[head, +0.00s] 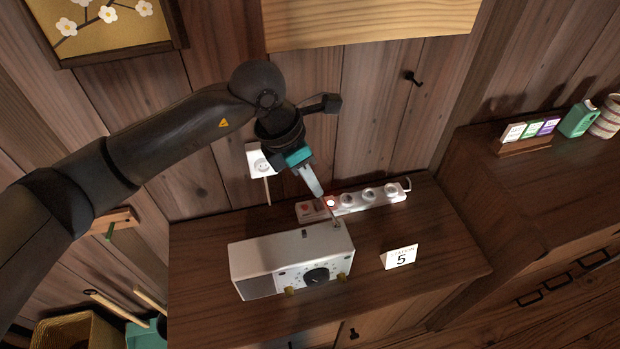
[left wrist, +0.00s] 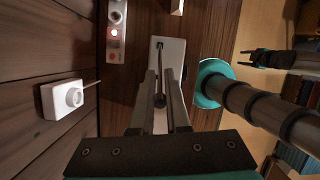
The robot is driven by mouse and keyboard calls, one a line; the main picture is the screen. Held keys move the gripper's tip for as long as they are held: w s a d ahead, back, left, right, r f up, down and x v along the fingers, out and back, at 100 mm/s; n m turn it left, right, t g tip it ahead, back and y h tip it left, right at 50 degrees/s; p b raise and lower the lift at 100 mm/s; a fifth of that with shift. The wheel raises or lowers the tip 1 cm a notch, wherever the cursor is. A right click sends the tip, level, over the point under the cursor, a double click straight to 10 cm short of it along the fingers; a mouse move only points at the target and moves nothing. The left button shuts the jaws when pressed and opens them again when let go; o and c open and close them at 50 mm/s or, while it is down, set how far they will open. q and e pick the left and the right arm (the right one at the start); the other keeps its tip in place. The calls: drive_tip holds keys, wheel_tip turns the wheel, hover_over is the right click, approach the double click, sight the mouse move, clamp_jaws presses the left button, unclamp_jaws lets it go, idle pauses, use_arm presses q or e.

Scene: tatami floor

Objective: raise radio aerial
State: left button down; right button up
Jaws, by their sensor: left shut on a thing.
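The radio (head: 290,262) is a white box with a dark dial, standing on the dark wooden cabinet. Its thin aerial (head: 337,218) rises from the top right rear corner. My left gripper (head: 324,200) is above that corner, pointing down, its fingers close about the aerial. In the left wrist view, the aerial (left wrist: 159,62) runs from the white radio (left wrist: 174,50) to a dark tip between the fingers of my left gripper (left wrist: 161,95). The fingers are shut on it. Part of the aerial is hidden by the fingers in the head view.
A white power strip (head: 371,197) with a lit red switch lies behind the radio, close to my left gripper. A wall socket (head: 261,161) is at the back. The cabinet top (head: 440,235) is clear at the right.

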use_arm(q)
drive_tip(key=c, duration=1)
unclamp_jaws()
drive_tip(key=shift+r, duration=0.1)
drive_tip(key=v, duration=1.5)
drive_tip(key=shift+a, duration=0.1)
